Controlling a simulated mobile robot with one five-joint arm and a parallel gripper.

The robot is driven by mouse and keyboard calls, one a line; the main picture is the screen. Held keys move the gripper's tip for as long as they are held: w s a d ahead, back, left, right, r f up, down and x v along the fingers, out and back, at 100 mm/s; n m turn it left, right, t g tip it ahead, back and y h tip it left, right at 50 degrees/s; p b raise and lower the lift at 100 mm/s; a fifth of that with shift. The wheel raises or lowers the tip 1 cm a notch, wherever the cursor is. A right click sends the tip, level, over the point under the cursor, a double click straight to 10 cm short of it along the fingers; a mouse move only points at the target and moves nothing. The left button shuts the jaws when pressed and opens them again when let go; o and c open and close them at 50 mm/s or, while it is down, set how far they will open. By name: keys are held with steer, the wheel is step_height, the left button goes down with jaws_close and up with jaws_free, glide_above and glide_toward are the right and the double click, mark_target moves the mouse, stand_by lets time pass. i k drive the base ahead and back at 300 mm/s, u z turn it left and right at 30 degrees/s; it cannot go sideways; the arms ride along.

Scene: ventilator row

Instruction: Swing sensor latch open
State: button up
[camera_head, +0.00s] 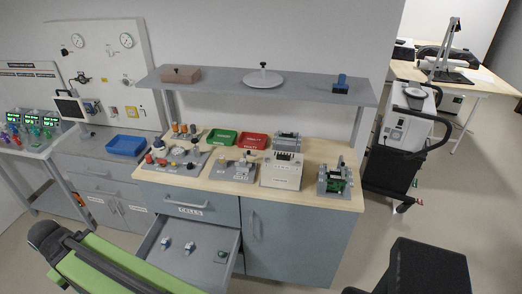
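I cannot make out which part is the sensor latch; at this distance the small fittings are too small to tell. On the wooden bench top (330,203) stand a pale boxy unit (282,171) with a grey top part, and to its right a grey fixture holding a green board (337,178). To their left is a grey plate with small fittings (233,170), and further left a panel with orange, red and dark knobs (172,161). My gripper is not in view.
An open drawer (212,237) with several small parts juts out below the bench. A grey shelf (220,88) overhangs the bench. A wheeled cart (392,168) stands right.

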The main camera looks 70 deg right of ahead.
mark_target(249, 152)
steer(key=z, duration=2.5)
steer(key=k, duration=0.7)
steer(key=u, duration=3.4)
steer(key=i, duration=0.1)
steer(key=z, duration=1.8)
steer(key=i, duration=1)
steer(key=u, duration=0.1)
